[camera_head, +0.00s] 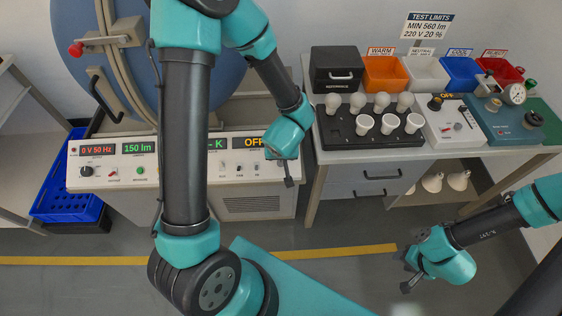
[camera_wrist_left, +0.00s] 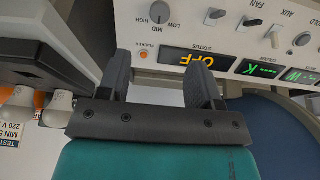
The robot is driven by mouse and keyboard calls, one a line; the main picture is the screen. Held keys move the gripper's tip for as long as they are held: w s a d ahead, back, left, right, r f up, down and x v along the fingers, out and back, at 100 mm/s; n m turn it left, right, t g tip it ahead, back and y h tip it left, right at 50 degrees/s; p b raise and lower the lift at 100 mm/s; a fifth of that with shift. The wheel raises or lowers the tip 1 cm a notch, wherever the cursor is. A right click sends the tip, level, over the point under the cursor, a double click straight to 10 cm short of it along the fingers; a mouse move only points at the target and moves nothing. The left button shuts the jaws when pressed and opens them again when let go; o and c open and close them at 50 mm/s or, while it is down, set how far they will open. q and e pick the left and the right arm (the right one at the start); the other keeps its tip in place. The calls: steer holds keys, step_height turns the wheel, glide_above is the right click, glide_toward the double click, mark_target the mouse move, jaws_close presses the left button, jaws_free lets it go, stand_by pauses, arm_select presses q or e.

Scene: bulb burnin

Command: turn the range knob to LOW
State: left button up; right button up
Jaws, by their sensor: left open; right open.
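The range knob (camera_wrist_left: 160,12) is a dark knob on the white console panel, near the top of the left wrist view. LOW, MID and HIGH are printed around it, upside down in that view. I cannot tell for sure which mark it points to. In the head view the knob seems hidden behind my left gripper (camera_head: 288,178), in front of the console's right end. My left gripper's fingers (camera_wrist_left: 160,80) are apart and empty, pointing towards the panel, with the knob beyond the fingertips. My right gripper (camera_head: 405,272) is open and empty, low over the floor, away from the console.
The console (camera_head: 185,185) has lit displays, including an OFF status display (camera_wrist_left: 195,58), and switches such as FAN (camera_wrist_left: 252,22) beside the knob. A dark bulb rack (camera_head: 345,135) stands on the bench to the right. A big blue round shell (camera_head: 110,70) rises behind the console.

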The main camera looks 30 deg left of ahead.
mark_target(281, 162)
arm_select(q)
steer(key=x, duration=1.2)
steer(key=shift+f, duration=0.25)
steer(key=c, duration=0.9)
